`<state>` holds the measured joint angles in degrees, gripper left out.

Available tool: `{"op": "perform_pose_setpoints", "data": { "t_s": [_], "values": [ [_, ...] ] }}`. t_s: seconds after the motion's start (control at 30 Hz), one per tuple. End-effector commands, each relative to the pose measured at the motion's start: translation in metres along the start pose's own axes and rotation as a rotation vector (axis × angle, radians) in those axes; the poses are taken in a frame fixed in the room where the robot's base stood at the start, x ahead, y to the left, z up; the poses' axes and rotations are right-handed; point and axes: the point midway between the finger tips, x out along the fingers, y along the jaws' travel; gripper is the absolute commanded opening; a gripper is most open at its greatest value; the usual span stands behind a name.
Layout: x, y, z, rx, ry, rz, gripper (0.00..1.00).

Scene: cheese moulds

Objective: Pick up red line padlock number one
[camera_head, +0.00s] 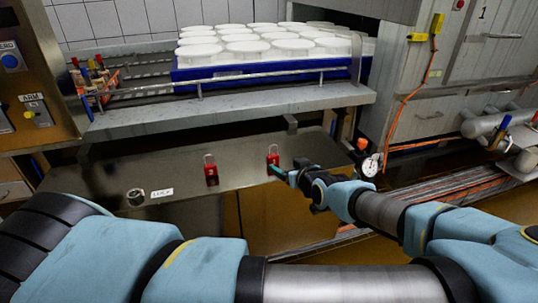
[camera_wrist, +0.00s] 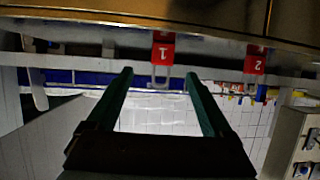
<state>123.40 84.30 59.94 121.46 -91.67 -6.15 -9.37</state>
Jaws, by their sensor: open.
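The red padlock with the number 1 (camera_wrist: 163,50) shows upside down in the wrist view, its shackle pointing down in the picture. In the head view it is the right-hand red padlock (camera_head: 272,158), on the grey steel panel (camera_head: 120,165). My gripper (camera_head: 277,170) is open and empty close to it, its green fingers partly overlapping the padlock's lower edge. In the wrist view the fingertips of my gripper (camera_wrist: 160,74) are spread, with the padlock between them in the picture. I cannot tell whether they touch it.
A second red padlock (camera_head: 211,170), numbered 2 in the wrist view (camera_wrist: 255,59), is to the left in the head view. A steel ledge (camera_head: 250,101) runs above, with a blue tray (camera_head: 240,75) of white moulds (camera_head: 243,48). A round gauge (camera_head: 370,167) is right of my gripper.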

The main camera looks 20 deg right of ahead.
Motion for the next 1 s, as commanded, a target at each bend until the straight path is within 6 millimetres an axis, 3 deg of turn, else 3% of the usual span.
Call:
{"op": "perform_pose_setpoints", "data": {
  "t_s": [0.4,0.67,1.0],
  "values": [
    [0.044,-0.001,-0.002,0.000,-0.001,-0.003,0.85],
    [0.059,-0.002,-0.002,-0.001,-0.001,-0.002,0.85],
    [0.102,-0.005,-0.004,0.001,-0.002,-0.002,0.85]
  ]
}}
